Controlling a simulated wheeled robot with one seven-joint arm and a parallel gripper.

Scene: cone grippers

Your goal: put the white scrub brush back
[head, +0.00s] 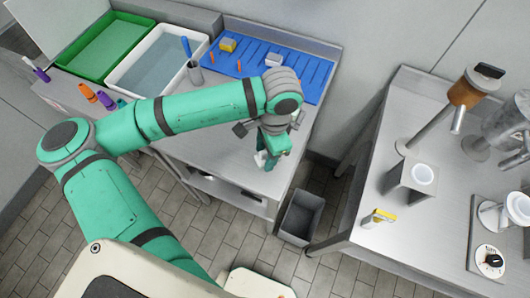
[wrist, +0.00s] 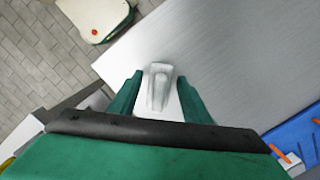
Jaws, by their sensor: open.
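A whitish object, which looks like the white scrub brush (wrist: 159,92), shows between my gripper's two green fingers in the wrist view, over the bare steel table. My gripper (wrist: 157,80) is open, with a finger on each side of it. I cannot tell whether either finger touches it. In the head view my gripper (head: 267,160) points down by the table's front right edge, and a small pale part shows beside it. The blue ribbed mat (head: 312,72) lies at the table's back, holding a white block (head: 273,60) and a yellow sponge (head: 228,44).
A grey cup (head: 195,74) with a blue-handled tool stands left of the mat. White (head: 122,80) and green (head: 75,66) trays are further left. A grey bin (head: 300,215) stands on the floor between this table and the right counter (head: 430,195), which carries coffee equipment.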

